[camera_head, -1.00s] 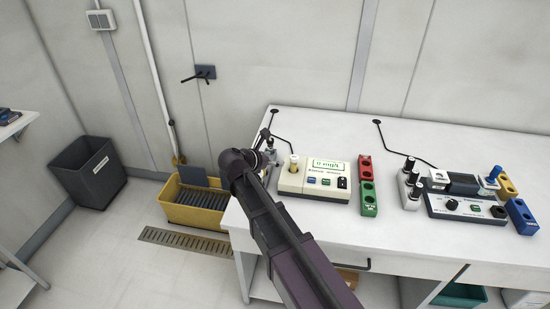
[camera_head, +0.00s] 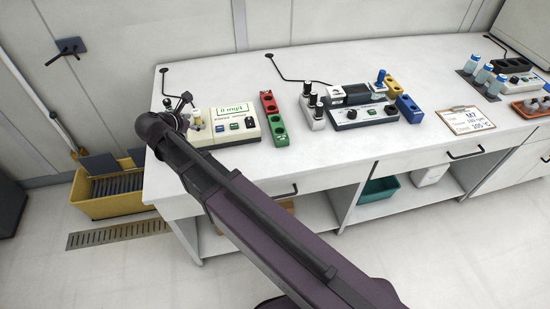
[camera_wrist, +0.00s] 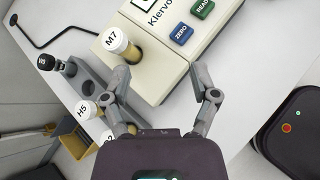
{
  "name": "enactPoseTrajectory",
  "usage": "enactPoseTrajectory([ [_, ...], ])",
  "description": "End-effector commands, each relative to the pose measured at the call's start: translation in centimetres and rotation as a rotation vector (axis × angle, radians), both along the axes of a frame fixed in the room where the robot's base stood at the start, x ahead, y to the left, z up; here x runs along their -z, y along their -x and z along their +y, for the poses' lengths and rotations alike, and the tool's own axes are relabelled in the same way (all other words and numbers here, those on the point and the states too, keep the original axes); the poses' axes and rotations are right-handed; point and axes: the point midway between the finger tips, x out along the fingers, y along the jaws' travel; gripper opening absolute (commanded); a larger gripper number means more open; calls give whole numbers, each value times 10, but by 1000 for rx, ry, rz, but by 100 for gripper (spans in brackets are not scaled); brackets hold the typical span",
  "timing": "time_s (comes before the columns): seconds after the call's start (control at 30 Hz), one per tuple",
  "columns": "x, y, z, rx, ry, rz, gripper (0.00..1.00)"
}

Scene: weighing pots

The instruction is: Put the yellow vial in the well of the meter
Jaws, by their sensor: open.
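The yellow vial (camera_wrist: 130,53), with a white cap marked M7, stands in the meter (camera_wrist: 163,62) at its left end, seemingly in the well. In the head view the vial (camera_head: 196,119) shows small at the left end of the cream meter (camera_head: 232,138). My gripper (camera_wrist: 167,88) is open, with nothing between its fingers. It is close to the meter, and the vial lies just beyond the left fingertip, not between the fingers. How deep the vial sits cannot be told.
A red and green block (camera_head: 270,104) stands right of the meter. Bare bench (camera_head: 240,82) lies behind the meter.

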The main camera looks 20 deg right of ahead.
Motion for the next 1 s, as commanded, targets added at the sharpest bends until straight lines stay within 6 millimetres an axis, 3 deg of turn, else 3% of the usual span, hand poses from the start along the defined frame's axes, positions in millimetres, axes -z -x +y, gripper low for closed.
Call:
enactPoseTrajectory([
  [0.03,5,6,-20,67,-61,-7,77],
  [0.2,26,25,-76,346,-301,-43,77],
  [0.5,55,72,-155,903,-679,-123,77],
  [0.8,72,127,-209,1503,-962,-208,77],
  [1.0,76,154,-227,1829,-1067,-249,77],
])
